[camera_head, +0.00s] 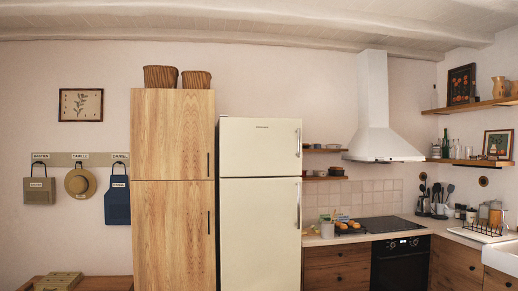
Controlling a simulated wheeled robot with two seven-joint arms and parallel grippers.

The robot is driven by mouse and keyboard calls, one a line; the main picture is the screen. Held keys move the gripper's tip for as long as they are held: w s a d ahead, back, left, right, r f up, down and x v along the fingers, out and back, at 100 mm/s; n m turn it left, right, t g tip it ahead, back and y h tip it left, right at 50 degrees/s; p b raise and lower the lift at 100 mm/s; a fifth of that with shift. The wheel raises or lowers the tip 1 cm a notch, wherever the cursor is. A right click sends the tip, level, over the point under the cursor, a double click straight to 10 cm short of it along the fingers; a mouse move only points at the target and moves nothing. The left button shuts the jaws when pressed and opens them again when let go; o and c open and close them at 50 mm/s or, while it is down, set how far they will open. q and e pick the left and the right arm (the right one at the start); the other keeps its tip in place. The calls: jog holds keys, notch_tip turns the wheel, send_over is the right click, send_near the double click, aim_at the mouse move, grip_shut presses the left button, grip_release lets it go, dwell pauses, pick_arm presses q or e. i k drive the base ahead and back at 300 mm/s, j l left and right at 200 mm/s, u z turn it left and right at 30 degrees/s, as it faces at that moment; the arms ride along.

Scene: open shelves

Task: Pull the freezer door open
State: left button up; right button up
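A cream two-door fridge (260,233) stands in the middle of the view, beside a tall wooden cabinet. Its shorter upper door (258,148), likely the freezer, is shut, with a vertical metal handle (297,143) along its right edge. The taller lower door is also shut and has a longer handle (298,205) on the same side. Neither of my grippers shows in the head view, so I cannot see where they are relative to the doors.
A wooden cabinet (172,230) stands against the fridge's left side. A counter (340,238) with wooden drawers, an oven (400,262) and a range hood (378,120) are to the right. A wooden table or bench (105,283) is at the lower left.

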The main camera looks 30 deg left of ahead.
aim_at(249, 147)
jog(key=i+j+u, duration=0.4)
jog(key=i+u, duration=0.4)
jog(key=i, duration=0.25)
